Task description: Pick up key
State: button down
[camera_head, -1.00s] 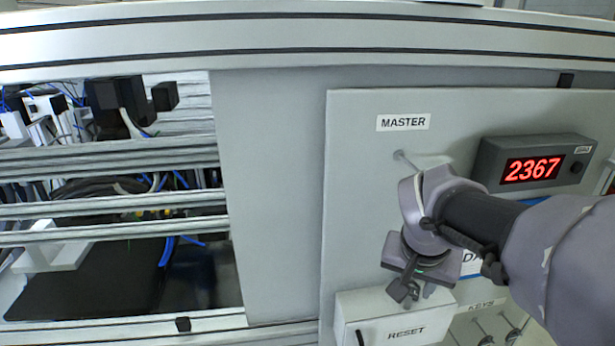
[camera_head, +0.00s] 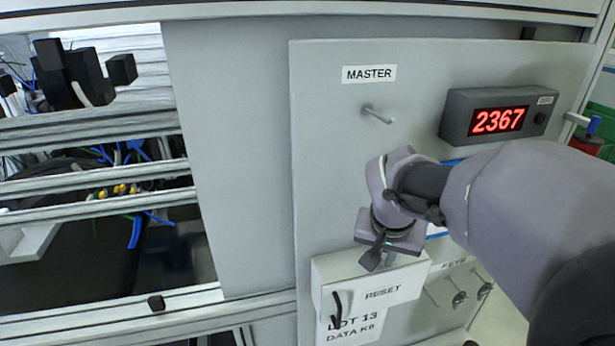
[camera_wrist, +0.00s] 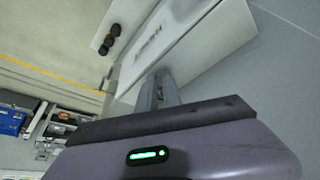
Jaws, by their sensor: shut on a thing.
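My gripper (camera_head: 382,262) points down just above the white RESET box (camera_head: 330,272) on the grey panel, and its jaws are shut. The wrist view shows its narrow grey fingers (camera_wrist: 158,92) close together beside a white box. The key between them is mostly hidden and I cannot make out its shape. Under the KEYS label (camera_head: 454,262) are several small hooks. The leftmost hook (camera_head: 431,297) looks bare. Keys hang on the hooks to its right (camera_head: 459,299).
A box with a red display reading 2367 (camera_head: 498,121) juts from the panel at upper right. Metal rails (camera_head: 95,172) and machinery are at left. The panel around the MASTER hook is clear.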

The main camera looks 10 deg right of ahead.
notch_tip(320, 180, up, 4)
jog(key=shift+s+f, duration=0.15)
jog(key=shift+f, duration=0.05)
jog(key=s+d+b, duration=0.1)
jog(key=s+d, duration=0.1)
jog(key=s, duration=0.5)
jog(key=s+d+r+b, duration=0.1)
jog(key=s+d, duration=0.1)
jog(key=s, duration=0.6)
jog(key=shift+s+r, duration=0.15)
jog(key=shift+a, duration=0.1)
